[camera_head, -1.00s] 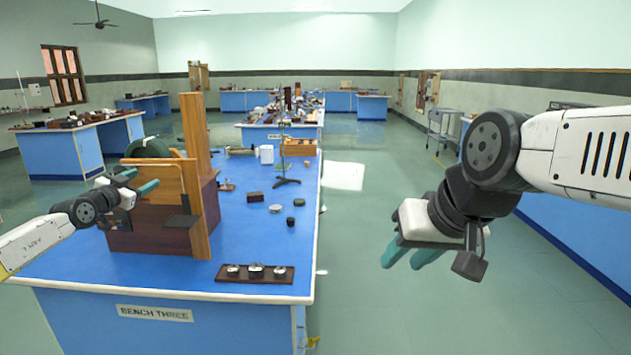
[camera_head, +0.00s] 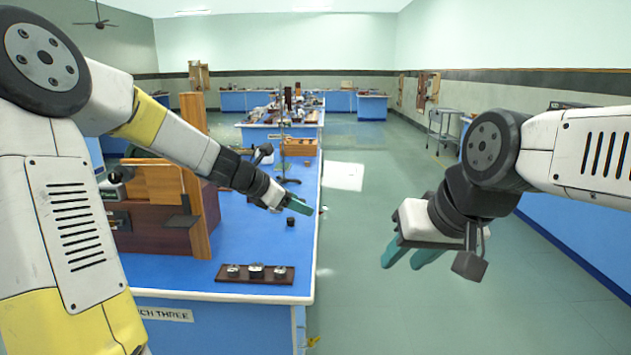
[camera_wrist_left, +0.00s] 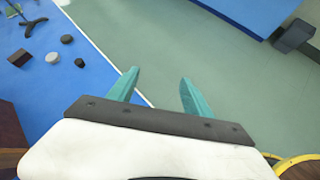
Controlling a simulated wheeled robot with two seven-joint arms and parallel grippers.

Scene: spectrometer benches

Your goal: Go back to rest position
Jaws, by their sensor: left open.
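My left gripper (camera_head: 300,207) reaches in from the left over the right edge of the blue bench in the head view. In the left wrist view its two teal fingers (camera_wrist_left: 160,88) are apart with nothing between them, above the bench edge and the green floor. My right gripper (camera_head: 405,256) hangs over the floor right of the bench, fingers pointing down and left. Its two teal fingers show apart with nothing seen between them.
The blue bench (camera_head: 262,240) bears a wooden apparatus (camera_head: 150,228), a dark tray (camera_head: 256,280) with several small round parts, and a small black cylinder (camera_head: 290,221). In the left wrist view a dark block (camera_wrist_left: 20,58) lies on the bench. Floor right of the bench is clear.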

